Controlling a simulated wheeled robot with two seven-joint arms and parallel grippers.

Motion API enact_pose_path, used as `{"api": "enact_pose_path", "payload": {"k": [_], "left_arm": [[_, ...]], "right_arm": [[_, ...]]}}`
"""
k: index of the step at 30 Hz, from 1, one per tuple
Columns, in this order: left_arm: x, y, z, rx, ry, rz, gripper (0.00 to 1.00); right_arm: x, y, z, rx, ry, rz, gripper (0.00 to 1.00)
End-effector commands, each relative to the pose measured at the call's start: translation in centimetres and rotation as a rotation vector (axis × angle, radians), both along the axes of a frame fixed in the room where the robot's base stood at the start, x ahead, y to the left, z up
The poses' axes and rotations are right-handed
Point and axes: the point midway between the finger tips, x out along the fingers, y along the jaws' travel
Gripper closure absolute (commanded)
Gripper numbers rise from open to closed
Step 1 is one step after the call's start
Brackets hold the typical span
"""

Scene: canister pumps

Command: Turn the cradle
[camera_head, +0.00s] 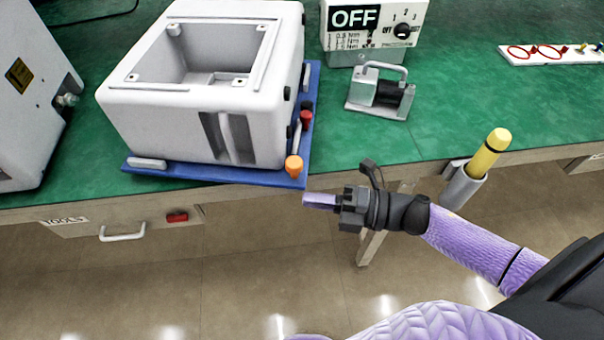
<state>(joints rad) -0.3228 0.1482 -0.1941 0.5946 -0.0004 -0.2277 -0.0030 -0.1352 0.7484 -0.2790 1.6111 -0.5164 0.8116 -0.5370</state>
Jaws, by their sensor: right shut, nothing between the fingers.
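A blue cradle plate (250,178) lies on the green bench near its front edge. It carries a white box-shaped housing (190,118) with an open square top and a dark slotted recess in its front face. At the plate's right front corner is an orange knob (293,166), with a light bar running back from it towards a red knob (306,117). My right gripper (308,200) is shut and empty. Its fingers point left, in front of the bench edge, just below and right of the orange knob in the picture, apparently apart from it. My left gripper is not in view.
A control box marked OFF (368,50) and a small handled device (381,94) stand behind right. A yellow-handled tool (488,153) sits in a holder at the front edge. A grey-white machine (30,100) stands left. A white strip (550,53) holds red rings.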

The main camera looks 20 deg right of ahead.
Motion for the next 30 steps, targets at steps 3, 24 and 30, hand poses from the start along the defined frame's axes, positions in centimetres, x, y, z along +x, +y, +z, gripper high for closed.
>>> {"api": "enact_pose_path", "payload": {"k": [3,24,30], "left_arm": [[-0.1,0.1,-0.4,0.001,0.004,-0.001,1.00],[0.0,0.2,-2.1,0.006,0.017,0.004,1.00],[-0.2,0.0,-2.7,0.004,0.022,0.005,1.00]], "right_arm": [[1.5,2.2,0.0,0.003,-0.002,0.001,1.00],[5.4,1.3,0.0,0.001,0.004,-0.001,1.00],[5.7,0.2,-0.4,-0.002,0.004,-0.001,1.00]]}}
